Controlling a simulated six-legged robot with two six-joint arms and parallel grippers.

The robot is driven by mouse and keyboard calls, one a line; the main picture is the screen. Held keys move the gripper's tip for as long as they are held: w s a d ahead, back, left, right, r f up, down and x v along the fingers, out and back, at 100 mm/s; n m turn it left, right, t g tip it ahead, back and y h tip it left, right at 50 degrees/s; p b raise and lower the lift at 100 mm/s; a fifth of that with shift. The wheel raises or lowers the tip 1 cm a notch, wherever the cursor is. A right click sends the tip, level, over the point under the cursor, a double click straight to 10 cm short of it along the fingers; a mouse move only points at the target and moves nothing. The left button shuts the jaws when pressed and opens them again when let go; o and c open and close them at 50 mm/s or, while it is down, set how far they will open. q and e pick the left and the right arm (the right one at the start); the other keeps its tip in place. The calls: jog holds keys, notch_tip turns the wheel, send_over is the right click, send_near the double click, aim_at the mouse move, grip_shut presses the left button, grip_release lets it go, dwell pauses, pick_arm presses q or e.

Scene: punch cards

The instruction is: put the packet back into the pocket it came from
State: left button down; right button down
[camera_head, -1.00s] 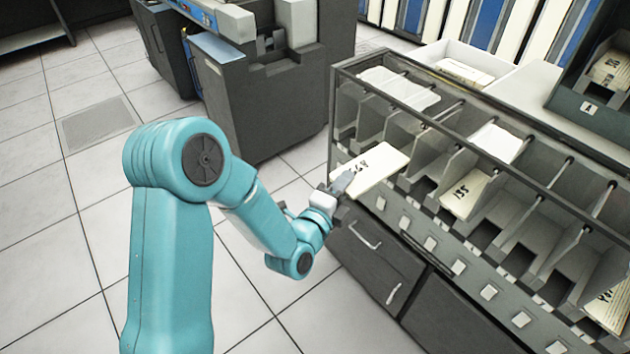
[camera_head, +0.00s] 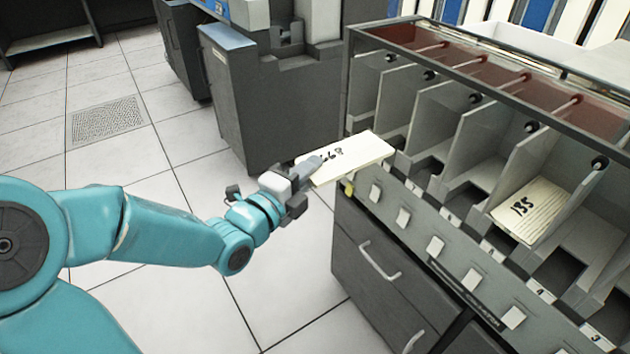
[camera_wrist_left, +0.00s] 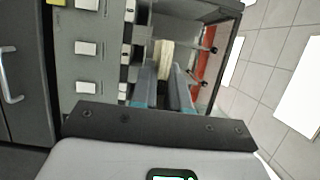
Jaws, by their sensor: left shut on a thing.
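The packet (camera_head: 352,158) is a cream stack of cards with dark handwritten digits on top. My left gripper (camera_head: 308,172) is shut on its near left end and holds it out in front of the far left end of the sorting rack (camera_head: 392,208). The packet's far edge is close to the front of the end pockets; I cannot tell whether it touches them. In the left wrist view the packet (camera_wrist_left: 164,56) shows between the two fingers (camera_wrist_left: 163,92), facing into the rack. Which pocket it came from is not clear. My right gripper is not in view.
Another packet marked 135 (camera_head: 528,208) lies in a pocket further right. Grey dividers and thin rods with black ends separate the pockets. A yellow tag (camera_head: 348,188) is on the rack front below the held packet. Drawers are underneath; a grey machine (camera_head: 265,105) stands behind.

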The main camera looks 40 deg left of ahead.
aim_at(380, 140)
pick_arm(q)
jog(key=shift+s+r, duration=0.1)
jog(key=shift+s, duration=0.05)
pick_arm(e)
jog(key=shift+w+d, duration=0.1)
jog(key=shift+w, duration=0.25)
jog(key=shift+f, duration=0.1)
